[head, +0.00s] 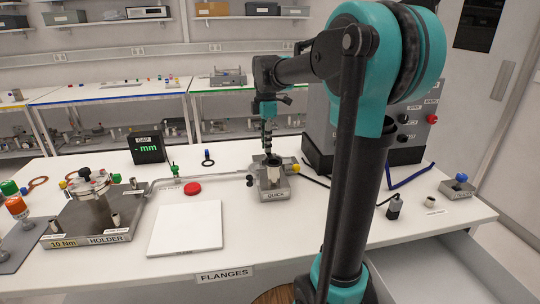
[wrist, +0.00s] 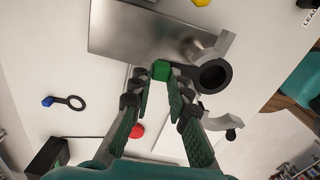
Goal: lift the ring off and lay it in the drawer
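A black ring (wrist: 212,76) with a green tab (wrist: 161,70) sits at the metal QUICK block (wrist: 130,35), between the two grey halves of an open clamp (wrist: 208,47). In the head view, the block (head: 275,190) stands mid-bench and the ring is mostly hidden. My gripper (head: 268,153) points down over it. In the wrist view, the fingers (wrist: 158,76) stand apart on either side of the green tab, with a small gap showing on the left; contact on the right is unclear. The drawer (head: 440,275) is pulled out at the bench's front right; the part I see is bare.
A ring with a blue tab (wrist: 70,102) lies on the bench. The HOLDER plate (head: 85,225) with a flange, a white pad (head: 187,228) and a red disc (head: 193,188) are to the left. A grey controller box (head: 350,130) stands right of the block.

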